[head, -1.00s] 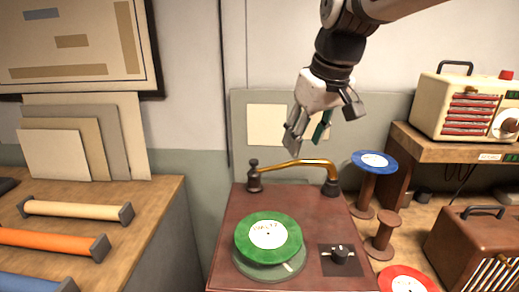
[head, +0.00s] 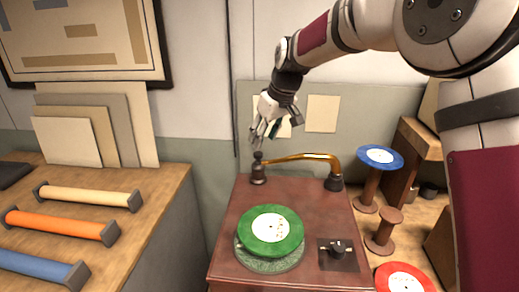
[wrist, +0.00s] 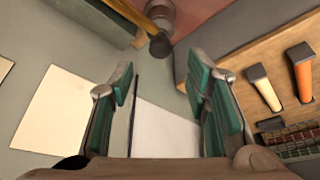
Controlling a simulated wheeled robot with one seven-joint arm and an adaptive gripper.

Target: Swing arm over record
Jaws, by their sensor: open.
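The brass arm (head: 310,157) of the record player spans the back of the reddish-brown player box (head: 228,242). Its pivot end is at the right, and its dark head (head: 258,157) is at the left above a dark post. A green record (head: 282,240) with a white label lies on the turntable in front of the arm. My gripper (head: 258,138) is open and empty, just above the arm's head, apart from it. In the wrist view, the dark head (wrist: 160,46) shows beyond and between the green-padded fingers of my gripper (wrist: 162,80).
A knob (head: 338,247) sits at the box's front right. A blue record (head: 380,156) on a spool and a red record (head: 403,279) are at right. A wooden counter (head: 150,190) with coloured bars is at left. A grey panel with paper sheets (head: 322,113) stands behind.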

